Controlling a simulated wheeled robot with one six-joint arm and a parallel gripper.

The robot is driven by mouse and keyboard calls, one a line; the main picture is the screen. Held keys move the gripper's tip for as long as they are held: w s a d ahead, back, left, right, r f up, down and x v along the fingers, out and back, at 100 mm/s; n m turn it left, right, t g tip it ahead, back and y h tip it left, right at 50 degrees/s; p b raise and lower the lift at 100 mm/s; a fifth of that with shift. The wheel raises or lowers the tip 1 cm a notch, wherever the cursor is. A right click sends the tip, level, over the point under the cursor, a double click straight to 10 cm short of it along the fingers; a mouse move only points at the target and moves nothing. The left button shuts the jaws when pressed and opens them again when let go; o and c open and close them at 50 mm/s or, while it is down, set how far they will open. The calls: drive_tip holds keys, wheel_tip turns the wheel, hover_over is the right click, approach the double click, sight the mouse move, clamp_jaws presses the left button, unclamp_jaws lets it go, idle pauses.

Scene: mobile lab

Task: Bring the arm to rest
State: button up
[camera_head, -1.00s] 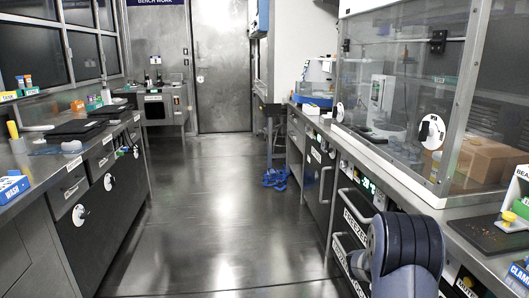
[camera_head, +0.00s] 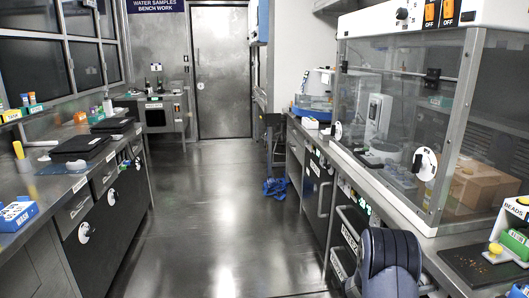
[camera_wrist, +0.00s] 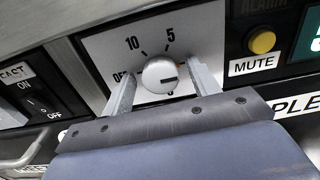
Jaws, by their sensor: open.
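My gripper (camera_wrist: 161,70) is open in the wrist view, its two fingers apart on either side of a round white dial knob (camera_wrist: 160,75). The knob sits on a white panel (camera_wrist: 205,30) marked 10 and 5. I cannot tell whether the fingers touch it. In the head view, part of my arm (camera_head: 392,262) shows at the lower right, beside the right bench; the gripper itself is hidden there.
A yellow mute button (camera_wrist: 263,42) and an on/off switch (camera_wrist: 35,103) flank the dial. The right bench carries a clear-fronted hood (camera_head: 395,110) and a dark tray (camera_head: 478,265). Blue cloth-like items (camera_head: 274,187) lie on the floor. The middle aisle is clear.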

drive_tip(key=a, duration=1)
drive_tip(key=shift+s+a, duration=0.35)
drive_tip(key=shift+s, duration=0.1)
